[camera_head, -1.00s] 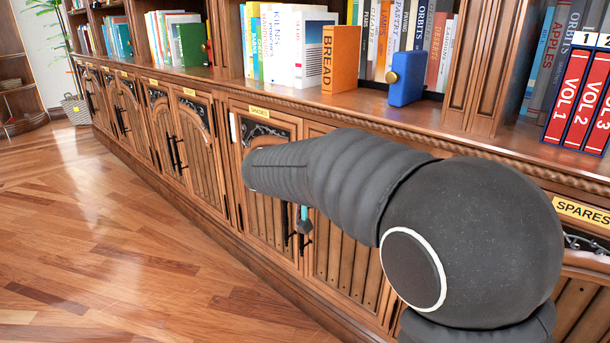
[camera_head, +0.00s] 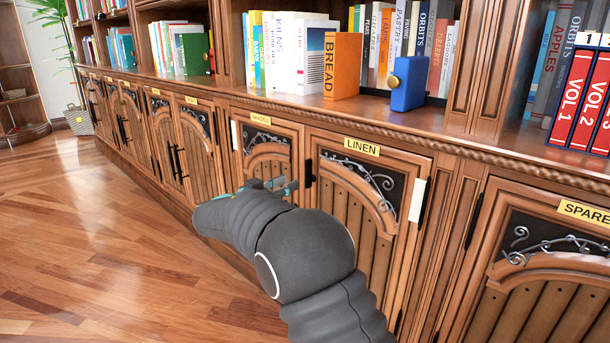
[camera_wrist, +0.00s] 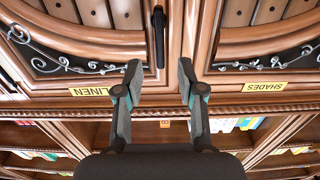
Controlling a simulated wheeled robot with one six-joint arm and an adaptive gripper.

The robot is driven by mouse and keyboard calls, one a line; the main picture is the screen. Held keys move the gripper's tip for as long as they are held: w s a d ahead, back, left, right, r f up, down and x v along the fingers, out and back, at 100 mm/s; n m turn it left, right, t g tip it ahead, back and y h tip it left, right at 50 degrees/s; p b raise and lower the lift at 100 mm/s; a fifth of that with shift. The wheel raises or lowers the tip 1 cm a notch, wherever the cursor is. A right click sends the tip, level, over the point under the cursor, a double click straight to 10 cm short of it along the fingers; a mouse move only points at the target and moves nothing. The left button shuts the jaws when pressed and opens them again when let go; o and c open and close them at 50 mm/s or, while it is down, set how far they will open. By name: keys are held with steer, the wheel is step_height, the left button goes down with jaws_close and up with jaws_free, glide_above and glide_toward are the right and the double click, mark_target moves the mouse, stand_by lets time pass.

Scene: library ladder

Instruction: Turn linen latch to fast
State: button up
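The linen door (camera_head: 345,210) is closed, under its yellow LINEN label (camera_head: 361,147). A black latch (camera_head: 309,172) sits at its left edge, by the seam with the shades door. In the wrist view, which is upside down, the latch (camera_wrist: 159,35) is a dark bar lying along the seam. My gripper (camera_head: 278,187) is in front of the shades door in the head view, partly hidden by my arm. In the wrist view my gripper (camera_wrist: 159,66) is open and empty, its fingertips on either side of the bar's near end. I cannot tell whether they touch it.
The shades door (camera_head: 270,150) adjoins on the left and the spares door (camera_head: 545,270) stands on the right. A moulded shelf edge (camera_head: 400,133) overhangs the doors, with a blue box (camera_head: 407,85) and books above. Wooden floor (camera_head: 110,220) is free at left.

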mark_target(306, 174)
steer(key=x, duration=0.8)
steer(key=shift+p, duration=0.3)
jaws_close()
